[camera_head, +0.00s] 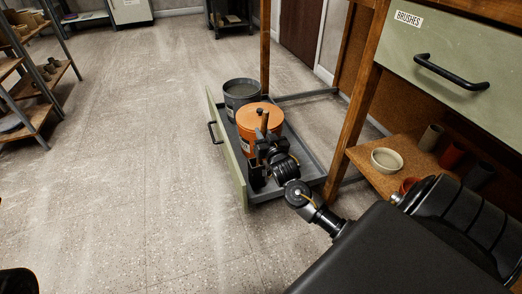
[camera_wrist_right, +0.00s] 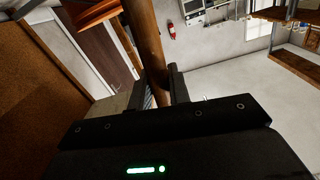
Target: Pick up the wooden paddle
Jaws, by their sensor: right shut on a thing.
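The wooden paddle shows as a short brown handle (camera_head: 264,119) standing up at the orange bucket (camera_head: 248,118). My right gripper (camera_head: 266,135) is at the bucket's near right side and is shut on the paddle. In the right wrist view the paddle is a long brown shaft (camera_wrist_right: 147,45) running between the two dark fingers (camera_wrist_right: 158,88). The paddle's lower end is hidden, so I cannot tell whether it is still inside the bucket. My left gripper is not in view.
The orange bucket and a grey bucket (camera_head: 240,93) stand in a low pulled-out drawer with a pale green front (camera_head: 227,150). A wooden table leg (camera_head: 352,105) rises right of it. A shelf (camera_head: 385,178) holds a bowl and cups.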

